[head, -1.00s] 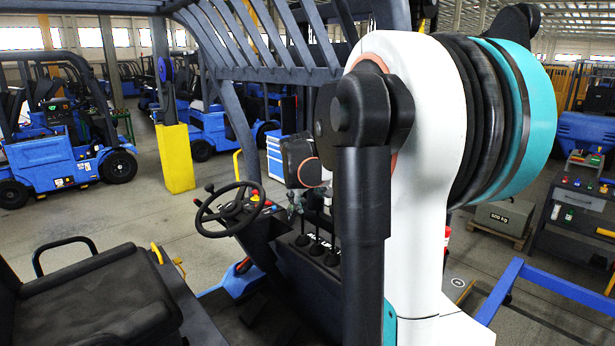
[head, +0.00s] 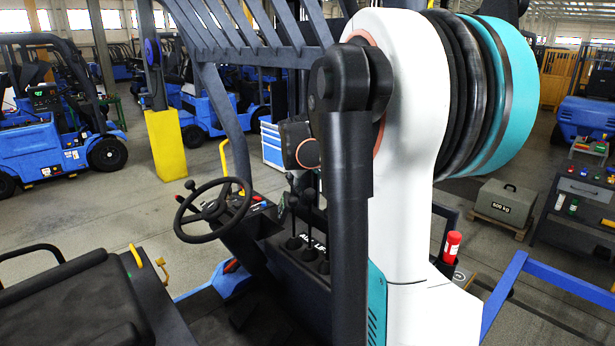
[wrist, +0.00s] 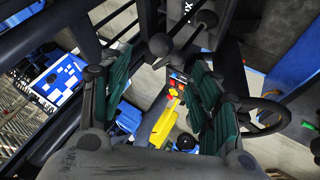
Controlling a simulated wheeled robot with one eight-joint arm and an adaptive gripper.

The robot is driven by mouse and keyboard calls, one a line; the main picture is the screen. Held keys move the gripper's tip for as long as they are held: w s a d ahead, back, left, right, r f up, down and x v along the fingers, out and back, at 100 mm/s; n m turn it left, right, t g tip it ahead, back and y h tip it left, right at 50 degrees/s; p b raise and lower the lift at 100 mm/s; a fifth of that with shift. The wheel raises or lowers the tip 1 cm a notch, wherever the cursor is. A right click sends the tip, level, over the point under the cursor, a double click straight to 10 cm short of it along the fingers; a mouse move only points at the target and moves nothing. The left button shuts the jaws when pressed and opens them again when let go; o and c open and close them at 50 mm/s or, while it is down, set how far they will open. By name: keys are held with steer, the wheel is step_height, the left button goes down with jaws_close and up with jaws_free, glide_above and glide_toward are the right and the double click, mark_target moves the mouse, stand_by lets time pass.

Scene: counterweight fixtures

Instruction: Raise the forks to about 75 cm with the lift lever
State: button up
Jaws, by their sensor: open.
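The forklift's levers (head: 310,222) are dark rods with black knobs, rising from a black console beside the steering wheel (head: 213,211). White lettering on the console is partly hidden by my arm; "LIF" seems readable. In the wrist view my gripper (wrist: 161,62) is open, its two green-padded fingers spread wide. A black round lever knob (wrist: 160,44) shows near the fingertips, roughly between them; I cannot tell whether they touch. The forks are not visible.
The seat (head: 75,305) is at the lower left and the overhead guard (head: 250,60) above. A red extinguisher (head: 452,247) stands right of my arm. A 500 kg weight (head: 505,203) sits on a pallet behind. A blue rail (head: 520,275) crosses the right. A yellow post (head: 170,148) stands behind.

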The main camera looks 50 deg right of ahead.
mark_target(310, 191)
steer(key=b+x, duration=0.5)
steer(key=x, duration=0.5)
steer(key=shift+w+d+f, duration=0.15)
steer(key=shift+d+f, duration=0.05)
steer(key=shift+f, duration=0.1)
steer(key=shift+c, duration=0.3)
steer(key=c, duration=0.8)
